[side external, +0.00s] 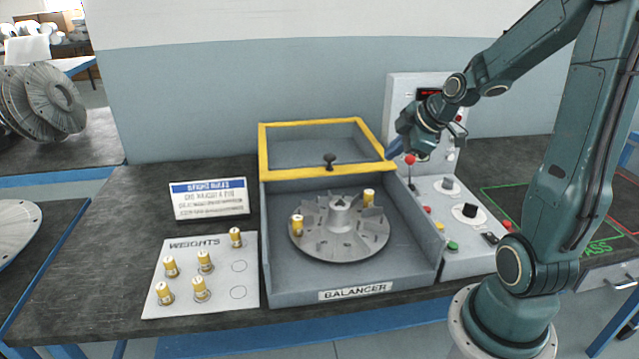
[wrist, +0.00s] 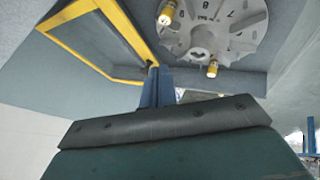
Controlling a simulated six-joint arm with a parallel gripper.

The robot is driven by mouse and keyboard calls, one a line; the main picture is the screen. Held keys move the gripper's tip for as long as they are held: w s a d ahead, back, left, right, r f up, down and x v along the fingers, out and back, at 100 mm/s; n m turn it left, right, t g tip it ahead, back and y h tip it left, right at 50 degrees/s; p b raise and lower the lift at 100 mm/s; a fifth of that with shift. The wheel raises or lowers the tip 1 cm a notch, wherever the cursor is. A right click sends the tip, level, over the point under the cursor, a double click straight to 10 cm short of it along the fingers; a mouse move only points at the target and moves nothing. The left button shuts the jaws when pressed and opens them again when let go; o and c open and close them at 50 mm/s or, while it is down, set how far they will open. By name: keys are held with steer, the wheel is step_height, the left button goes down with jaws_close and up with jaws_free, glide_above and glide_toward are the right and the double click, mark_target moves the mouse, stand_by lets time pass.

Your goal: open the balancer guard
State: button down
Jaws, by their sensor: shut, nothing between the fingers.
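The balancer guard (side external: 375,139) is a clear panel in a yellow frame at the back of the grey balancer box (side external: 290,296). A dark knob (side external: 329,160) sits on its front edge. The front of the box is uncovered, and the finned rotor (side external: 340,240) inside shows plainly. I cannot tell whether the guard is slid back or tilted. My gripper (side external: 393,148) is shut and empty, by the guard's right edge in the side view. In the wrist view its blue fingers (wrist: 157,88) are near the yellow frame (wrist: 95,60); contact cannot be told.
A control panel with a red-knobbed lever (side external: 410,160) and several buttons stands close on the right. A white weights board (side external: 220,290) with several brass weights and a sign (side external: 210,199) lie left. Two brass weights sit on the rotor. Dark bench is clear around the board.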

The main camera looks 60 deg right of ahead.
steer(key=shift+f, duration=0.75)
steer(key=shift+f, duration=0.1)
steer(key=w+d+f, duration=0.3)
steer(key=w+f, duration=0.4)
steer(key=w, duration=0.1)
steer(key=shift+w+d+f, duration=0.25)
steer(key=shift+w+f, duration=0.15)
stand_by(0.5)
